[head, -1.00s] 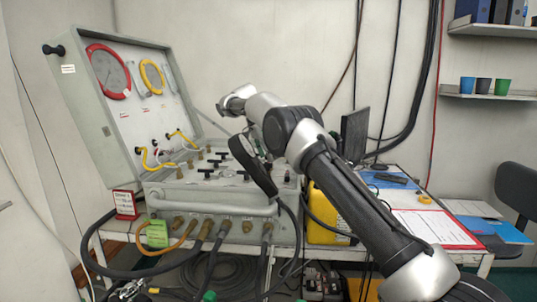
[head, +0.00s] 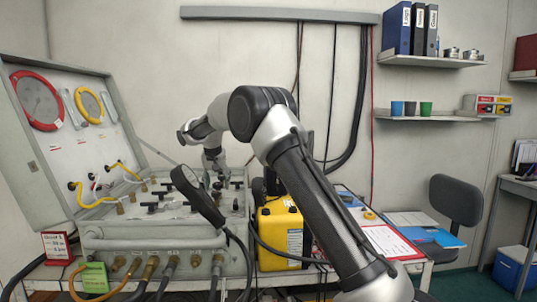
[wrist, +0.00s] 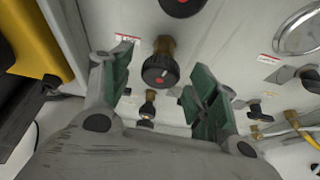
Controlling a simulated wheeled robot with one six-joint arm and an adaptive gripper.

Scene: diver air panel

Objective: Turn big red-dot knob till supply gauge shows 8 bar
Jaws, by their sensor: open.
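In the wrist view a black knob (wrist: 160,70) with a red mark on its face and a brass stem stands between the fingers of my gripper (wrist: 163,80). The fingers are open with green pads, and I see no clear contact. A second, larger-looking black knob (wrist: 181,5) with a red mark is cut off by the top edge. In the head view my gripper (head: 214,160) points down at the rear of the panel (head: 165,222). A red-rimmed gauge (head: 37,100) and a yellow-rimmed gauge (head: 89,106) sit in the lid; their readings and labels are too small to read.
Several small valves and hose fittings (head: 150,268) crowd the panel. A dark handheld piece (head: 198,198) on a cable stands in front of it. A yellow container (head: 280,240) is close at right. A silver-rimmed dial (wrist: 298,32) is at the wrist view's right.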

